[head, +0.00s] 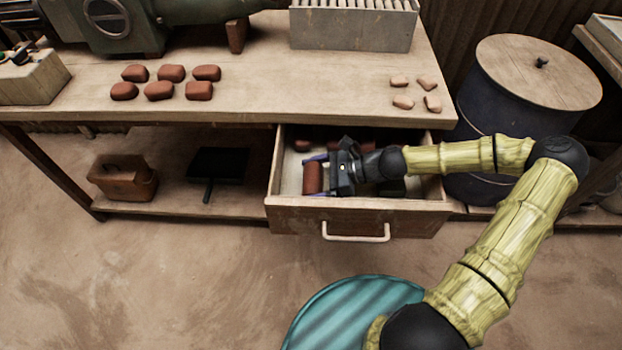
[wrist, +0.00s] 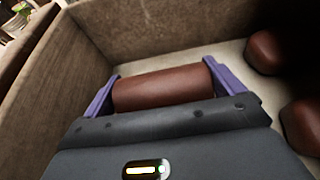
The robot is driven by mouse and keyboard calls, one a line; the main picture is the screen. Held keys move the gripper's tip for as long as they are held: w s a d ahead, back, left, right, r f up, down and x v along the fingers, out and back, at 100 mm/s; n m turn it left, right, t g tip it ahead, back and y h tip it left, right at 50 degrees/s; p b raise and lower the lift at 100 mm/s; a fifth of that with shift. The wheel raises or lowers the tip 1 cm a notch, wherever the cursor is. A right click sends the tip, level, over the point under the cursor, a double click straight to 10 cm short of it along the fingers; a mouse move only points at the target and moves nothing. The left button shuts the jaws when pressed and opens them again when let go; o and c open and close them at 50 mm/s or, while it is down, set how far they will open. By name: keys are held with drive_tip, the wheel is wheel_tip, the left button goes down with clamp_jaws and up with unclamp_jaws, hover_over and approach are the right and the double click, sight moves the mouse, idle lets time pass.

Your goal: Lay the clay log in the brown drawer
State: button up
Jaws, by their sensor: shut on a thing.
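The clay log (head: 313,178) is a reddish-brown cylinder. It lies crosswise between the purple fingers of my gripper (head: 314,176), which is shut on it. In the wrist view the clay log (wrist: 163,88) spans the gap between the two fingers, one at each end. My gripper is inside the open brown drawer (head: 300,215), in its left part near the left wall. The log is low inside the drawer. I cannot tell whether it touches the drawer floor.
Several reddish clay pieces lie in the drawer, two showing in the wrist view (wrist: 303,125). The bench top (head: 300,95) above holds several red clay lumps (head: 171,73) and pale lumps (head: 402,101). A lidded dark barrel (head: 540,70) stands at the right. The drawer walls surround my gripper.

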drive_tip(key=o, duration=0.9)
drive_tip(key=shift+o, duration=0.2)
drive_tip(key=shift+d+r, duration=0.15)
drive_tip(key=shift+d, duration=0.05)
drive_tip(key=p+v, duration=0.3)
drive_tip(key=v, duration=0.7)
drive_tip(key=shift+d+p, duration=0.1)
drive_tip(key=shift+p, duration=0.3)
drive_tip(key=shift+d+r, duration=0.2)
drive_tip(key=shift+d, duration=0.45)
